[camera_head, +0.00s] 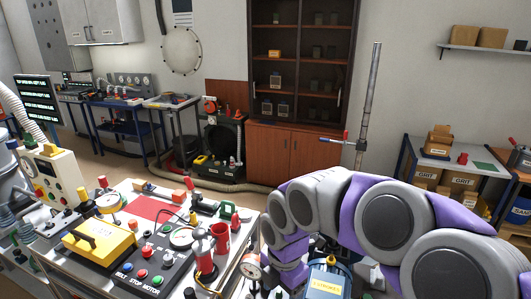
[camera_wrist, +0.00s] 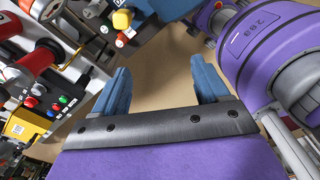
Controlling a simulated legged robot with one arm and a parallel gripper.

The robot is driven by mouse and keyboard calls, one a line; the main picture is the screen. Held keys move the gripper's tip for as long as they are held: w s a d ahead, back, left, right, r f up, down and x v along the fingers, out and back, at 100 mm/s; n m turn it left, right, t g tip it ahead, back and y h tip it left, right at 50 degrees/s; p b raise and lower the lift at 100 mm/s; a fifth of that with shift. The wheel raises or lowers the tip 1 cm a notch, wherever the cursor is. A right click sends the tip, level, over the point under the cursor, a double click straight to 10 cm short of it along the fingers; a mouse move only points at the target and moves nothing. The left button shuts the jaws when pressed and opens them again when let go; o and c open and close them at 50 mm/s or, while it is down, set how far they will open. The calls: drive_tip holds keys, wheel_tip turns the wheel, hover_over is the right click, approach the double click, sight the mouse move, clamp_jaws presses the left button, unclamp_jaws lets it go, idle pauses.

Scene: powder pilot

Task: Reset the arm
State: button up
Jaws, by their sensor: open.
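My arm, with purple and grey links, arches across the lower right of the head view. My gripper (camera_wrist: 160,82) shows in the wrist view with its two blue fingers well apart. It is open and nothing lies between the fingers, only brown floor behind them. The gripper itself cannot be made out in the head view. In the wrist view a control panel with coloured buttons (camera_wrist: 55,104) lies to the left of the fingers, apart from them.
A workbench (camera_head: 150,186) at the lower left of the head view carries a yellow box (camera_head: 98,243), a button panel and red containers. A blue-topped motor (camera_head: 325,280) stands close beside my arm. A wooden cabinet (camera_head: 285,155) stands behind. Open floor shows at the left rear.

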drive_tip(key=s+d+m, duration=0.5)
drive_tip(key=s+m, duration=0.7)
drive_tip(key=m, duration=0.1)
drive_tip(key=s+d+m+g, duration=0.1)
drive_tip(key=s+d+m, duration=0.4)
drive_tip(key=s+m, duration=0.7)
drive_tip(key=shift+s+d+r+m, duration=0.25)
drive_tip(key=shift+r+m, duration=0.15)
drive_tip(key=shift+m, duration=0.2)
